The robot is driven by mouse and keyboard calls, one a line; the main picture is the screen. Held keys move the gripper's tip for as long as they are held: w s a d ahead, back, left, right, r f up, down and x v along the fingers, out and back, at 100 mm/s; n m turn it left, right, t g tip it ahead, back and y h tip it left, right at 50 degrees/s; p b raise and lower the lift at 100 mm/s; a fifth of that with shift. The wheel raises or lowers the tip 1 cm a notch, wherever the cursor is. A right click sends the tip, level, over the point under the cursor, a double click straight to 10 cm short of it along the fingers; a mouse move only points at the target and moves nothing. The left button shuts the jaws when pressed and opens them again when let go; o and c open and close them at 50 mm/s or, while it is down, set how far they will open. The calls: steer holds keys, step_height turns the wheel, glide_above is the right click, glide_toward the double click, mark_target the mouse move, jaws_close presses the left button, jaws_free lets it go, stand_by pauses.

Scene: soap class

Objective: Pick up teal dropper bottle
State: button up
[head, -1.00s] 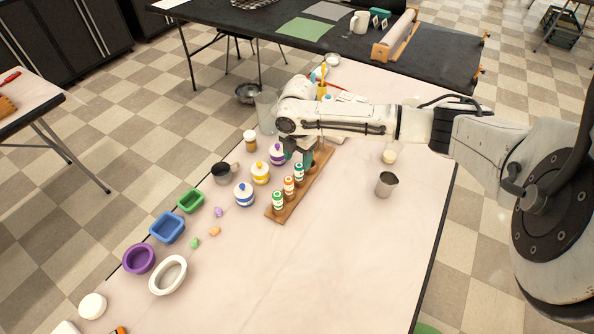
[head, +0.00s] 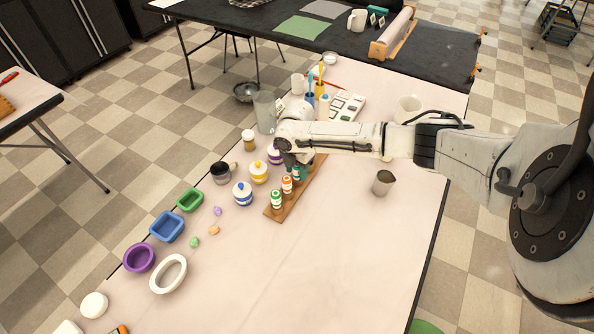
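A wooden rack (head: 270,212) on the table holds a row of small dropper bottles. A green-banded bottle (head: 276,199) stands at the near end, with an orange-banded bottle (head: 287,187) behind it. Further back, a teal-green bottle (head: 297,176) shows only in part below my gripper; whether it is the teal dropper bottle or a green one is unclear. My gripper (head: 297,163) points down over the far half of the rack, close to the bottle tops. Its fingers are dark, small and partly hidden, so opening and contact cannot be made out.
Lidded jars with purple, yellow (head: 259,173) and blue (head: 242,194) trim stand left of the rack. A metal cup (head: 383,183) stands right. The table's near right is clear.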

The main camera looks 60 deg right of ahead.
steer(key=c, duration=0.3)
steer(key=shift+r, duration=0.1)
steer(key=shift+r, duration=0.6)
steer(key=s+a+r+p, duration=0.4)
steer(key=s+r+p, duration=0.1)
steer(key=s+r, duration=0.8)
step_height(320, 180, up, 3)
steer(key=shift+s+a+f, duration=0.15)
steer(key=shift+a+f, duration=0.05)
stand_by(0.3)
